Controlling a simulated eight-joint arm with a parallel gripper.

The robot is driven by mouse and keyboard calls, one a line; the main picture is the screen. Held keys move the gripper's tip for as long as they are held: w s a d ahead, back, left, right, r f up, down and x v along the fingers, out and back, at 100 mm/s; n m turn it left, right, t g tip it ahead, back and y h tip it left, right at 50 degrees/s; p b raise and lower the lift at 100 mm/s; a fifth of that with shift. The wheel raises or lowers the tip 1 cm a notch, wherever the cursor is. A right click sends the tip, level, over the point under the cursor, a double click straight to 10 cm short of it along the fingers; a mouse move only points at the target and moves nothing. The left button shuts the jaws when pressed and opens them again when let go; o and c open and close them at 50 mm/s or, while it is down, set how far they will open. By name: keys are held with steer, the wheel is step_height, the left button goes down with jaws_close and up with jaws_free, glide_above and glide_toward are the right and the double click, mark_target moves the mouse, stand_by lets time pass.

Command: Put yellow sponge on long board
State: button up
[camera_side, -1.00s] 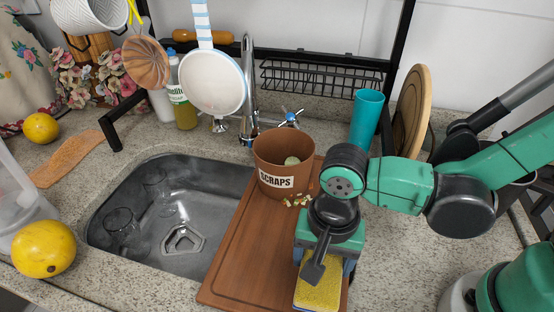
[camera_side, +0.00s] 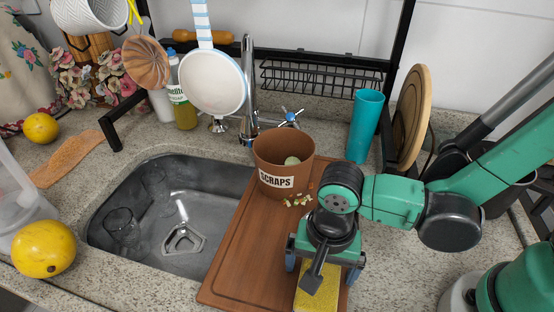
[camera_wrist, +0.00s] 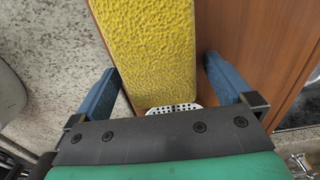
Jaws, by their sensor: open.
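The yellow sponge (camera_side: 309,297) is at the front right end of the long brown board (camera_side: 238,270) and appears to lie on it, near the board's right edge. In the wrist view the sponge (camera_wrist: 150,45) runs between the two blue fingers, with gaps on both sides. My gripper (camera_side: 321,272) is open above the sponge and hides part of it; its fingers also show in the wrist view (camera_wrist: 161,65). The sponge's underside and its contact with the board are hidden.
A brown scraps pot (camera_side: 275,180) stands on the board's far part, with small scraps (camera_side: 298,201) beside it. The sink (camera_side: 150,240), holding a glass (camera_side: 122,228), is to the left. A teal cup (camera_side: 366,125) stands behind my arm. A white perforated piece (camera_wrist: 172,108) shows by the sponge's near end.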

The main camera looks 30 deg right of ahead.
step_height(320, 180, up, 12)
steer(key=w+d+n+t, duration=0.3)
steer(key=d+n, duration=0.1)
steer(key=d, duration=0.3)
steer(key=w+d+n+t, duration=0.3)
steer(key=d+n+t, duration=0.1)
steer(key=d, duration=0.4)
steer(key=shift+w+d+r+n, duration=0.15)
steer(key=shift+d+r+n, duration=0.05)
steer(key=shift+n, duration=0.3)
stand_by(0.6)
